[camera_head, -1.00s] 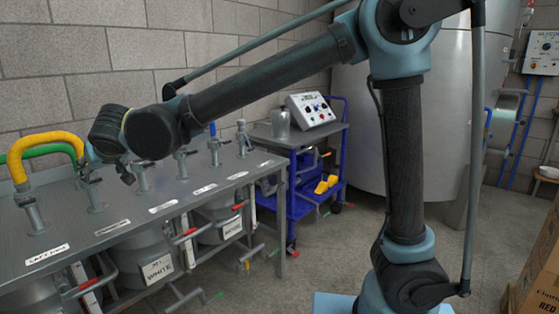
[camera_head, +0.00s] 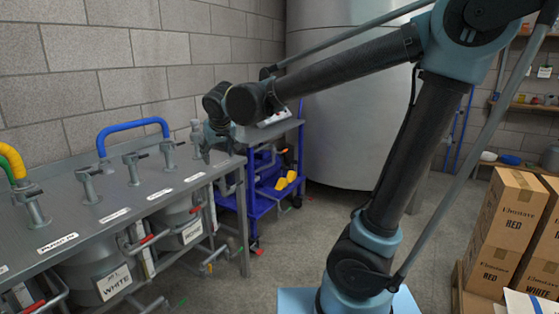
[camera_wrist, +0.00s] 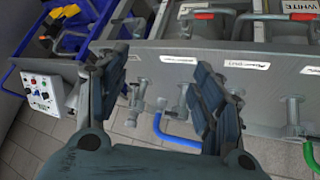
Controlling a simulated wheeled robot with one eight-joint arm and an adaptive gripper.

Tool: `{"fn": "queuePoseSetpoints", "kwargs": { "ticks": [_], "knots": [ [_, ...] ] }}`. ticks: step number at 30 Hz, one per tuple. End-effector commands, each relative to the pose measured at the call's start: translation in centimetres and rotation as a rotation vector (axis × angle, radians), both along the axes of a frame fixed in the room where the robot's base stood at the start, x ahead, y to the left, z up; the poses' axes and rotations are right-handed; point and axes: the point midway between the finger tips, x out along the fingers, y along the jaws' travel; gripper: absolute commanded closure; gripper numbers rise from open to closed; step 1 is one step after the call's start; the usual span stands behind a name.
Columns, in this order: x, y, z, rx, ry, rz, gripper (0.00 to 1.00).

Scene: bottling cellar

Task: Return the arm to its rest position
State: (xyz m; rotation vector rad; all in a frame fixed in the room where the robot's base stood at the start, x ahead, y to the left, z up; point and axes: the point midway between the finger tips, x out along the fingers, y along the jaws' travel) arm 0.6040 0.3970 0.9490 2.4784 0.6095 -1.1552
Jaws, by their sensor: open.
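My gripper (camera_head: 220,150) is at the end of my raised arm, over the far right end of the grey metal table (camera_head: 115,225) in the head view. Its tips overlap the table's end there, and I cannot tell the exact gap. In the wrist view, my gripper (camera_wrist: 160,68) has its two dark fingers spread well apart, with nothing held between them. The table's edge with its labels, fittings and hose ends shows beyond the fingers.
A blue hose (camera_head: 130,126) arches above the table, and a yellow hose (camera_head: 12,160) is at left. A blue cart (camera_head: 262,205) stands past the table's end, near a large steel tank (camera_head: 350,120). Cardboard boxes (camera_head: 507,225) are stacked at right. Floor between is clear.

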Motion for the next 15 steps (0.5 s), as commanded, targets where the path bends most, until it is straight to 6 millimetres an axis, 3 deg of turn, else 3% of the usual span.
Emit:
{"fn": "queuePoseSetpoints", "kwargs": {
  "ticks": [1, 7, 15],
  "knots": [
    [0.6, -2.6, -0.5, -0.011, 0.015, -0.032, 0.39],
    [1.1, -11.1, -2.3, -0.051, 0.074, -0.125, 0.39],
    [-0.5, -21.4, -5.2, -0.085, 0.166, -0.241, 0.39]
  ]
}}
